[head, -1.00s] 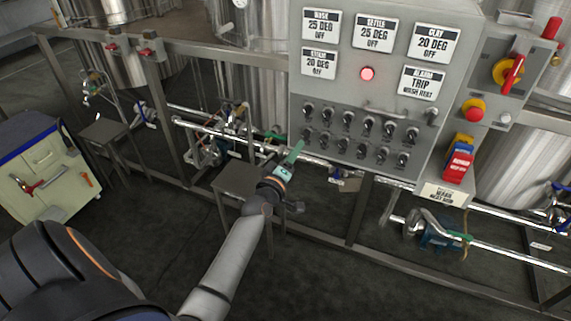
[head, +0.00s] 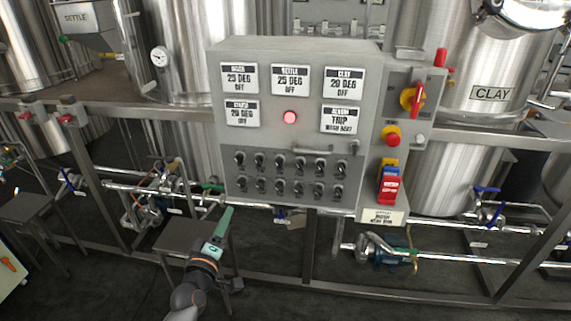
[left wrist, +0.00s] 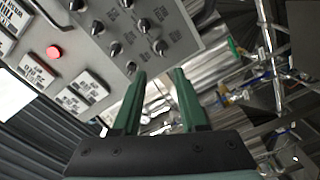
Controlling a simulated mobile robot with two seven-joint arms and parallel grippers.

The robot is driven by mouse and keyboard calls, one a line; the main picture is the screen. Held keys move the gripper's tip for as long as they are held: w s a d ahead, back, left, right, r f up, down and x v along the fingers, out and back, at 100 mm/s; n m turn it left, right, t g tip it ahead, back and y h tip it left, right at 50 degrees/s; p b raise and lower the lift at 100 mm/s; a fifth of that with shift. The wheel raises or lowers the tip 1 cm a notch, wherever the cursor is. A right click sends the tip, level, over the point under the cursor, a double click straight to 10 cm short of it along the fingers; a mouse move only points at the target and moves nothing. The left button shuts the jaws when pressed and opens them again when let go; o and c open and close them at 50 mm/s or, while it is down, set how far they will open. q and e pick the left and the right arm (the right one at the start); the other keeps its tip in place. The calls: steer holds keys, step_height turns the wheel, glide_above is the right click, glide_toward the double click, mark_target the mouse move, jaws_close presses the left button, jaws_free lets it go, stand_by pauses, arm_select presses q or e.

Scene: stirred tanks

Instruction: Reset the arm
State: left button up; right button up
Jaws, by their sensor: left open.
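My left arm comes up from the bottom of the head view, with its gripper (head: 226,222) in front of the lower left part of the grey control panel (head: 292,220). In the left wrist view the two green fingers of the left gripper (left wrist: 158,82) stand apart with nothing between them. The panel (left wrist: 150,70) shows at the upper left there, with its black switches and a lit red lamp (left wrist: 54,52). The gripper looks clear of the switches. My right gripper is in neither view.
The panel carries a red and yellow rotary handle (head: 412,97), a red push button (head: 392,137) and red tags (head: 389,188). Steel tanks (head: 470,70) stand behind.

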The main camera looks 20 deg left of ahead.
arm_select(q)
steer(key=s+d+f+m+g+h+p, duration=0.2)
steer(key=s+d+f+m, duration=0.5)
steer(key=s, duration=0.4)
steer(key=s+d+f+m+g+h+p, duration=0.2)
steer(key=s+d+f+m+g+h, duration=0.2)
steer(key=s+d+f+m+g, duration=0.2)
steer(key=s+d+f+m, duration=0.2)
steer(key=s+d+m, duration=0.2)
steer(key=s+d, duration=0.1)
steer(key=shift+d+f+p, duration=0.2)
steer(key=shift+d+p, duration=0.2)
steer(key=shift+d, duration=0.1)
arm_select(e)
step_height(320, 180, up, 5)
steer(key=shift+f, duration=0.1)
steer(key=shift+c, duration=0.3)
